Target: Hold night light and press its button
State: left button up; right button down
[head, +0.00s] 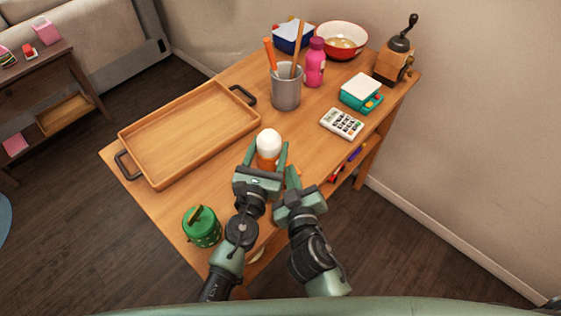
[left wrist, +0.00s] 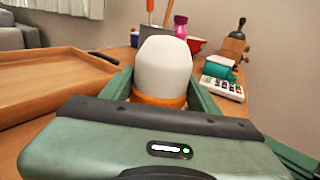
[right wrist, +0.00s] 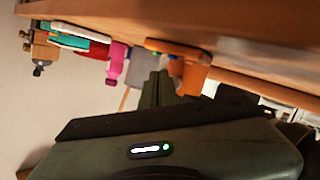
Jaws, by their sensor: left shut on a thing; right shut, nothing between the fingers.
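The night light has a white dome (head: 268,138) over an orange body (head: 267,163), upright near the middle of the wooden table. My left gripper (head: 266,154) is shut on it, one finger on each side. In the left wrist view the dome (left wrist: 163,68) rises between the fingers, above an orange band (left wrist: 158,101). My right gripper (head: 288,172) is shut and empty, just right of the left one. In the right wrist view its closed fingertips (right wrist: 157,78) are close to an orange part (right wrist: 188,72) with a small blue spot. I cannot tell whether they touch it or where the button is.
A wooden tray (head: 190,133) lies to the left, and a green jar (head: 202,227) at the front. Behind are a grey cup (head: 286,90) with utensils, a pink bottle (head: 315,65) and a bowl (head: 342,42). A calculator (head: 342,123), a teal box (head: 361,95) and a grinder (head: 393,63) stand right.

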jog(key=shift+w+a, duration=0.1)
jog(key=shift+w, duration=0.05)
jog(key=shift+w+a, duration=0.2)
dwell(0.3)
pick_arm(q)
jog(key=shift+s+d, duration=0.15)
jog(key=shift+d, duration=0.15)
pick_arm(e)
jog(key=shift+w+a+r, duration=0.1)
jog(key=shift+w+a, duration=0.45)
dwell(0.6)
jog(key=shift+d, duration=0.15)
dwell(0.4)
jog(key=shift+s+d+r, duration=0.1)
jog(key=shift+s+d, duration=0.5)
jog(key=shift+s, duration=0.1)
pick_arm(q)
jog(key=shift+a, duration=0.15)
jog(key=shift+a, duration=0.1)
pick_arm(e)
jog(key=shift+s+d, duration=0.1)
jog(key=shift+s, duration=0.05)
